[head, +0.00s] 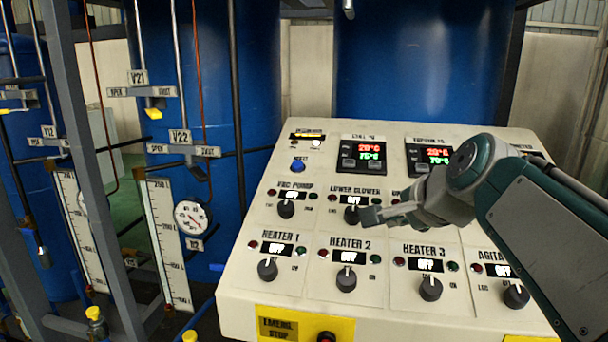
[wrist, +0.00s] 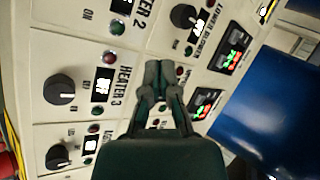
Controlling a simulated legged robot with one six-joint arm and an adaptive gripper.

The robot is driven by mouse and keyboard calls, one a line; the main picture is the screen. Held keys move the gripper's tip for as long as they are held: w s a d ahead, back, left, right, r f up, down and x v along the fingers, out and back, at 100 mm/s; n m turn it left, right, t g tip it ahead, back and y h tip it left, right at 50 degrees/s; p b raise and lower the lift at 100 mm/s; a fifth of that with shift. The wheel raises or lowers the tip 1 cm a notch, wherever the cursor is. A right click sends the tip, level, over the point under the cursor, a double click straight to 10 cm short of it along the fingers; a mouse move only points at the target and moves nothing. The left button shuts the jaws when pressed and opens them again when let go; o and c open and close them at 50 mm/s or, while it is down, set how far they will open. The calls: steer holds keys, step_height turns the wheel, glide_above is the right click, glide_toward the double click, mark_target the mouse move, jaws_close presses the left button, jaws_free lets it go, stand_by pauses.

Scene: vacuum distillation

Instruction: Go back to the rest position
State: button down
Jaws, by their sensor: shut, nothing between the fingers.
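My gripper (head: 372,215) is shut and empty. In the head view it hovers in front of the sloped white control panel (head: 235,300), just right of the lower blower knob (head: 352,214), and my arm comes in from the right. I cannot tell whether the fingertips touch the panel. In the wrist view the gripper (wrist: 160,68) shows with its fingertips together, over the panel between the heater 3 knob (wrist: 60,90) and the lower blower knob (wrist: 185,17). My forearm hides part of the panel's right side.
The panel carries several knobs, including heater 1 (head: 267,269) and heater 2 (head: 346,279), with lit temperature displays (head: 364,157) above. An emergency stop plate (head: 278,325) is at the bottom. Blue tanks (head: 420,70) stand behind. Pipes, a gauge (head: 191,217) and scales stand at the left.

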steer(key=s+d+f+n+g+h, duration=0.1)
steer(key=s+f+n+g+h, duration=0.2)
steer(key=s+f+n, duration=1)
steer(key=s+f, duration=0.6)
steer(key=shift+s+d+f+g, duration=0.15)
steer(key=shift+s+d+g, duration=0.1)
steer(key=shift+g, duration=0.15)
